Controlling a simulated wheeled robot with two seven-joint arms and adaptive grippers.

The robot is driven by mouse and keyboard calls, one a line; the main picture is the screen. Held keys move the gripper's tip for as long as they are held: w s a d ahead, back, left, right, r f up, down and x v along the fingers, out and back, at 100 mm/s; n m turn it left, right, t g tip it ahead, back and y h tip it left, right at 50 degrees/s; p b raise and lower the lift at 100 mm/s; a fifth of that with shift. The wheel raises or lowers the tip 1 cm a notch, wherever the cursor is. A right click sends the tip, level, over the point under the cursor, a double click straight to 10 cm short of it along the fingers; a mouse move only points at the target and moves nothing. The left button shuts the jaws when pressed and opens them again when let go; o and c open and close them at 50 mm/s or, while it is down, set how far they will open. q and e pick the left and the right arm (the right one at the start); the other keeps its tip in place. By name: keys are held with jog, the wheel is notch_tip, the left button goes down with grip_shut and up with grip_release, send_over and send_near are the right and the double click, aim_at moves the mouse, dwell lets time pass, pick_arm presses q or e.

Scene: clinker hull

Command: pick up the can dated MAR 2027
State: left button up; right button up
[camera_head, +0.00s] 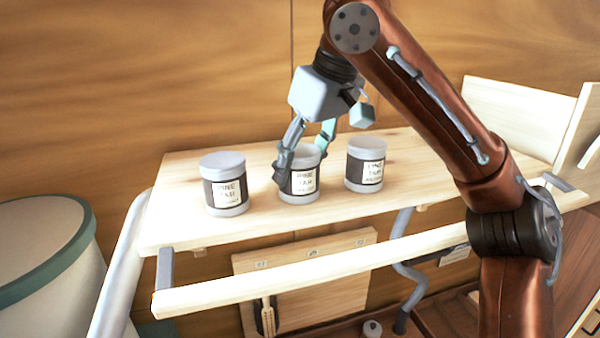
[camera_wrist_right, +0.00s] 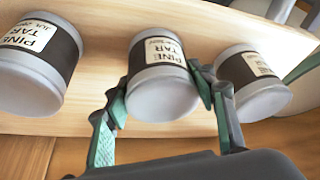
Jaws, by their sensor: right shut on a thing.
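Three grey cans with dark bands and cream labels reading PINE TAR stand in a row on a wooden shelf (camera_head: 185,165). My right gripper (camera_head: 303,158) is shut on the middle can (camera_head: 300,184), one finger on each side. In the right wrist view my right gripper's fingers (camera_wrist_right: 160,95) flank the middle can (camera_wrist_right: 160,92). Its date is too small to read surely. The right can (camera_head: 365,164) shows at the left of the wrist view (camera_wrist_right: 35,65), its date starting JUL. The left can (camera_head: 224,184) has an unreadable date. My left gripper is out of view.
A pale rail (camera_head: 300,285) runs along the shelf's front. A large white tub with a green rim (camera_head: 60,265) stands at left. A wooden wall (camera_head: 150,70) rises behind the shelf. Bare shelf lies between the cans.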

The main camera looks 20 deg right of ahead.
jog(key=c, duration=0.6)
